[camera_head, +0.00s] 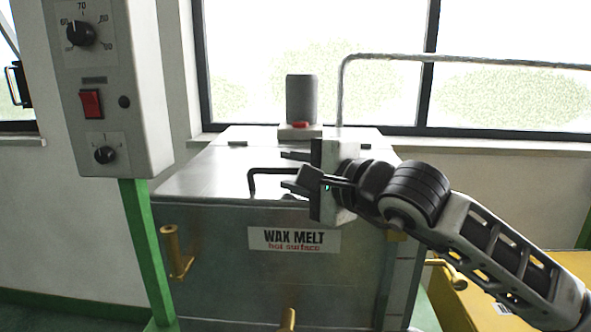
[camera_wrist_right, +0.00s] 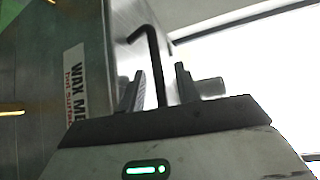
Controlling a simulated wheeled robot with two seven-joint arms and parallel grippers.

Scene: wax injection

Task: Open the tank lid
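The tank lid (camera_head: 205,178) is a flat metal plate lying shut on top of the metal wax tank (camera_head: 215,235), which carries a "WAX MELT hot surface" label (camera_head: 294,239). A bent black handle (camera_head: 262,170) stands at the lid's front edge; it also shows in the right wrist view (camera_wrist_right: 153,50). My right gripper (camera_head: 284,169) comes in from the right, level with the handle. In the right wrist view its open fingers (camera_wrist_right: 160,73) stand on either side of the handle bar, with gaps visible. The handle's right end is hidden behind the gripper. My left gripper is not in view.
A grey control box (camera_head: 110,120) on a green post (camera_head: 147,250) stands left of the tank. A grey cylinder (camera_head: 301,98) stands behind the lid, and a metal pipe (camera_head: 341,95) rises nearby. Brass fittings (camera_head: 174,250) stick out in front. A yellow surface (camera_head: 470,305) lies lower right.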

